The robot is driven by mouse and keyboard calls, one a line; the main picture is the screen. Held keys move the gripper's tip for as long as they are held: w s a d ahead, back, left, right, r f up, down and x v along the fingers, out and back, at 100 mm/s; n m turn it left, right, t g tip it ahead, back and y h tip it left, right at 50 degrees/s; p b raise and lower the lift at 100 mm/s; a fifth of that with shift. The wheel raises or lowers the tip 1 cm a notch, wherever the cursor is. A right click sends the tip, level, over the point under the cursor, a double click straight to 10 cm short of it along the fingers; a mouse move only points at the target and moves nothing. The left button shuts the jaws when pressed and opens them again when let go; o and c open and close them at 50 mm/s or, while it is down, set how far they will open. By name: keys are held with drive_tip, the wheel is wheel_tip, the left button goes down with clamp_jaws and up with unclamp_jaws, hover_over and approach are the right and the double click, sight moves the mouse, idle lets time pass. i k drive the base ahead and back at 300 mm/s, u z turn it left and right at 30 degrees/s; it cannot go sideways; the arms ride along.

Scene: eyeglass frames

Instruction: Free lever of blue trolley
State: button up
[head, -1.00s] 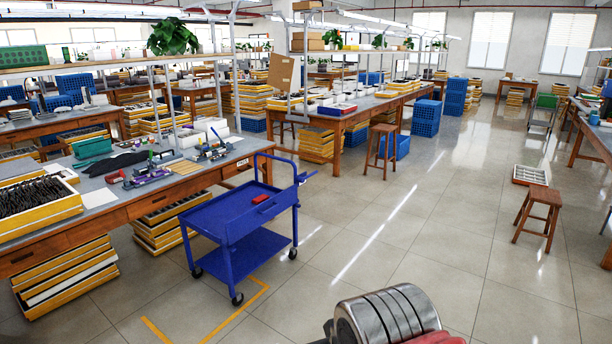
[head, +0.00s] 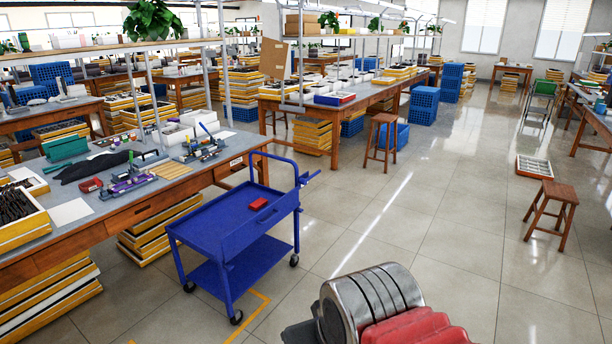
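The blue trolley (head: 222,228) stands on the floor in the middle left of the head view, beside a wooden workbench. It has an upper tray, a lower shelf, dark castors and a tubular push handle (head: 270,161) at its far end. A small blue lever-like piece (head: 309,177) sticks out to the right near that handle; how it is fixed is too small to tell. A small red box (head: 258,204) lies on the upper tray. A silver ringed part of my arm with a red part shows at the bottom centre, apart from the trolley. My gripper's fingers are not visible.
The workbench (head: 150,207) with tools and trays stands close on the trolley's left. Yellow tape (head: 262,298) marks the floor by the trolley. A stool (head: 552,209) and a floor tray (head: 534,167) are at right. The floor between is clear.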

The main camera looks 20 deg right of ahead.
sight(302, 181)
drive_tip(key=i, duration=1.5)
drive_tip(key=z, duration=0.8)
